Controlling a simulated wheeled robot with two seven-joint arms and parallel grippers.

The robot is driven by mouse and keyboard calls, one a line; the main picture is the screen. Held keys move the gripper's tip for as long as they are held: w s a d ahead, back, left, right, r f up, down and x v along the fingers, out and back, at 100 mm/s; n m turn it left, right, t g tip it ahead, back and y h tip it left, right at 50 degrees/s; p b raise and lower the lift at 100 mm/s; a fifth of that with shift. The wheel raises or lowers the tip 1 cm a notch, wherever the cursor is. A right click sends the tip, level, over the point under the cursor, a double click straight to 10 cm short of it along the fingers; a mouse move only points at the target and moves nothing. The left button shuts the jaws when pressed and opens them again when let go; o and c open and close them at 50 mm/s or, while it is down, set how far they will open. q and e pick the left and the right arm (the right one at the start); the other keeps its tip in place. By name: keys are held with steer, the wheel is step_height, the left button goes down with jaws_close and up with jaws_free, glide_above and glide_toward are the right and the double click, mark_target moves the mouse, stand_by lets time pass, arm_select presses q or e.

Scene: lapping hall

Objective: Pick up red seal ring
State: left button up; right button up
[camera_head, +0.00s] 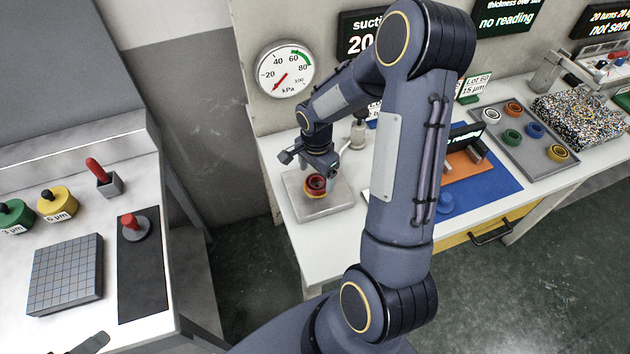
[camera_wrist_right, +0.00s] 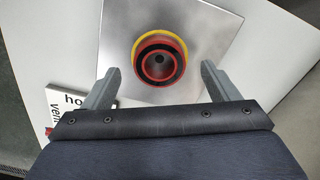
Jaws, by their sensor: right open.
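The red seal ring (camera_wrist_right: 161,62) shows in the right wrist view as a red ring with a dark inside. It sits on or in a yellow ring (camera_wrist_right: 147,43) on a square metal plate (camera_wrist_right: 206,29). In the head view the red ring (camera_head: 315,182) is on the metal plate (camera_head: 312,211) at the near left of the bench. My right gripper (camera_wrist_right: 158,78) is open, its two fingers apart on either side of the ring's near edge and not touching it. In the head view my right gripper (camera_head: 318,166) hangs just above the ring. My left gripper is not in view.
A pressure gauge (camera_head: 286,69) is on the wall behind. A grey tray (camera_head: 545,172) with several coloured rings lies at the right of the bench. A blue mat (camera_head: 487,187) lies between. A white label card (camera_wrist_right: 62,105) stands left of the gripper.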

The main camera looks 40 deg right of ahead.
step_height(320, 180, down, 2)
steer(key=shift+f, duration=0.1)
steer(key=c, duration=1.1)
